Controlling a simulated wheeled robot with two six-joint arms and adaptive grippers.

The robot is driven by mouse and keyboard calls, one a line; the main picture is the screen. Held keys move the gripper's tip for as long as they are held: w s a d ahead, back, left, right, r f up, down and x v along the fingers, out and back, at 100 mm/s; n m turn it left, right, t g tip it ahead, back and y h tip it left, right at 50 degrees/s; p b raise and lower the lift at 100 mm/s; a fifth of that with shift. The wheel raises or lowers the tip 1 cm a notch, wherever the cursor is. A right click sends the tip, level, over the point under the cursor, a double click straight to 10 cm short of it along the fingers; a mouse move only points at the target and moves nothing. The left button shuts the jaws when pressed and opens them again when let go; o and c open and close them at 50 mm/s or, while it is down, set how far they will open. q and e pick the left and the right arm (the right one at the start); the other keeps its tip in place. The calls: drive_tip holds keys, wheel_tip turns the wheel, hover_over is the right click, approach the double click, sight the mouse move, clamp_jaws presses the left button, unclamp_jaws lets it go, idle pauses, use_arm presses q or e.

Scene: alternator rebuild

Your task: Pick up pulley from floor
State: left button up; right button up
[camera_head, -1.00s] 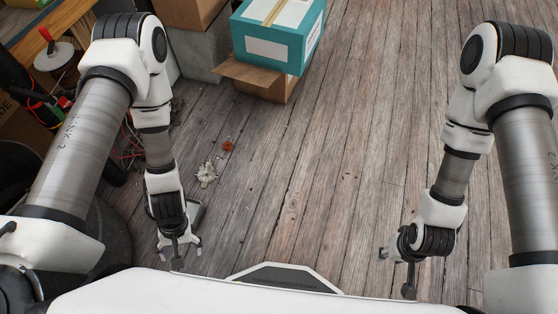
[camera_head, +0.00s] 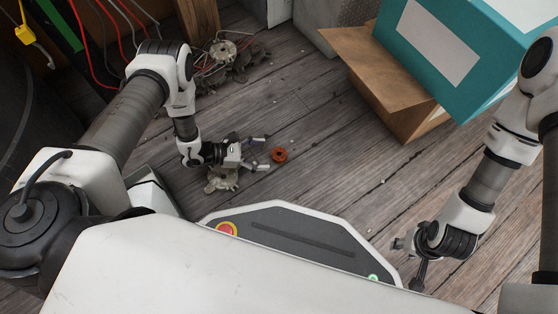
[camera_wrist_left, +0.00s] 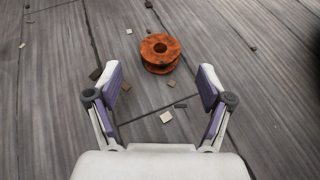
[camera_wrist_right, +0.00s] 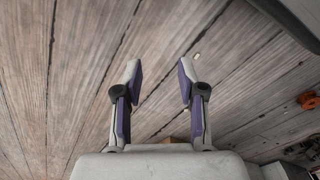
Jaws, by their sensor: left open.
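The pulley is a small rusty orange spool (camera_head: 279,155) lying on the wooden floor. In the left wrist view the pulley (camera_wrist_left: 160,53) sits just beyond the open fingertips, with its round face and center hole up. My left gripper (camera_head: 258,153) is open and empty, low over the floor, with its fingers pointing at the pulley; it also shows in the left wrist view (camera_wrist_left: 160,87). My right gripper (camera_wrist_right: 160,78) is open and empty over bare floor, apart from the pulley. The pulley (camera_wrist_right: 308,100) shows at the right edge of the right wrist view.
A pale metal part (camera_head: 222,180) lies on the floor under my left gripper. Small chips (camera_wrist_left: 166,117) are scattered near the pulley. A teal box (camera_head: 440,60) on a brown carton (camera_head: 385,95) stands behind. Another metal part with wires (camera_head: 223,50) lies farther back.

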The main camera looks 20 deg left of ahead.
sight(278, 154)
use_arm(q)
drive_tip(key=b+x, duration=0.4)
drive_tip(key=x, duration=0.2)
drive_tip(key=shift+w+d, duration=0.1)
drive_tip(key=shift+d, duration=0.1)
use_arm(e)
drive_tip(key=shift+t, duration=0.3)
drive_tip(key=f, duration=0.1)
drive_tip(key=w+f, duration=0.1)
drive_tip(key=f, duration=0.3)
drive_tip(key=shift+w+f, duration=0.1)
drive_tip(key=shift+w, duration=0.15)
use_arm(q)
drive_tip(key=shift+r, duration=0.2)
use_arm(e)
drive_tip(key=shift+r, duration=0.2)
use_arm(q)
drive_tip(key=c, duration=1.4)
